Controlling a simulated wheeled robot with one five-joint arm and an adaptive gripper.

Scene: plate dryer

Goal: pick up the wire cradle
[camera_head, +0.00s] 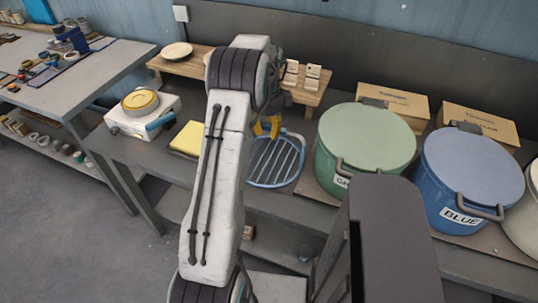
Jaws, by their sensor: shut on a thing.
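The wire cradle (275,163) is a blue-grey rack of curved parallel wires, just right of my arm on the grey bench. My gripper (266,127) has yellow fingers and is at the cradle's far edge, shut on it. My arm hides part of the gripper and may hide the cradle's left side. I cannot tell whether the cradle rests on the bench or is lifted.
A green lidded tub (365,135) stands close right of the cradle, with a blue tub (470,170) beyond. A yellow block (188,138) and a white scale-like device (143,113) lie left. A wooden riser (180,66) with a plate (177,51) stands behind.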

